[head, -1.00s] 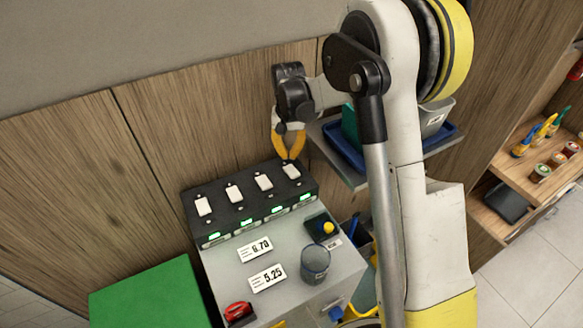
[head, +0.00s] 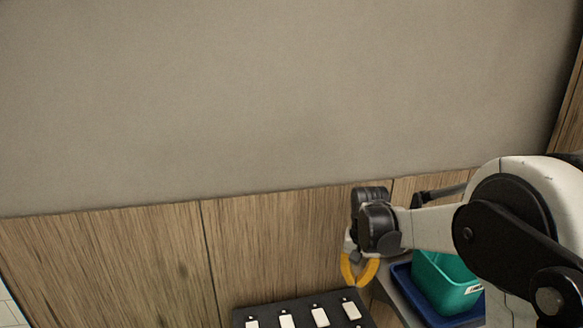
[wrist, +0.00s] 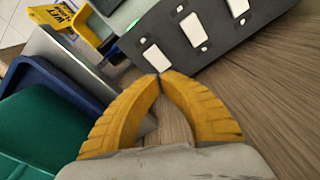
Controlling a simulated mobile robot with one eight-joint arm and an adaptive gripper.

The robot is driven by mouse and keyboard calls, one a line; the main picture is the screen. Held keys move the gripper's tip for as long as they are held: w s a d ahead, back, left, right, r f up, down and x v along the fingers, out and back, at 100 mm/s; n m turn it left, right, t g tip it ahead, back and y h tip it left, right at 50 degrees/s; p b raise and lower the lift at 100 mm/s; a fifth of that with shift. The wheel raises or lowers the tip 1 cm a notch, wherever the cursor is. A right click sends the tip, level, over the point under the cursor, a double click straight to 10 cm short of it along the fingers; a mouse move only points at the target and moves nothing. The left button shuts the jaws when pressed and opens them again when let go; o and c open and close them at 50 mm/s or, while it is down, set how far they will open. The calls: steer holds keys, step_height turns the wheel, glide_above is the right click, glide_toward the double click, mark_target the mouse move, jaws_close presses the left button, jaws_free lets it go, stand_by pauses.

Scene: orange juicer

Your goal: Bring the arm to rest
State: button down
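My gripper (head: 359,284) hangs at the lower right of the head view, its yellow fingers pointing down in front of the wood wall panel. In the wrist view my gripper (wrist: 160,76) has its two yellow fingertips touching, with nothing seen between them. The fingertips lie close to the edge of a black panel with white switches (wrist: 192,30). My arm is bent and comes in from the right in the head view.
The black switch panel (head: 272,313) is cut off at the head view's bottom edge. A teal bin (head: 445,282) stands in a blue tray (head: 402,275) on the right; both show in the wrist view. A yellow sign (wrist: 63,18) is at the wrist view's upper left.

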steer(key=s+r+n+t+b, duration=0.25)
steer(key=s+r, duration=0.65)
steer(key=s, duration=0.5)
steer(key=s+f+t, duration=0.2)
steer(key=s+t, duration=0.1)
steer(key=s, duration=0.7)
steer(key=shift+s+n+t+b, duration=0.35)
steer(key=shift+b, duration=0.1)
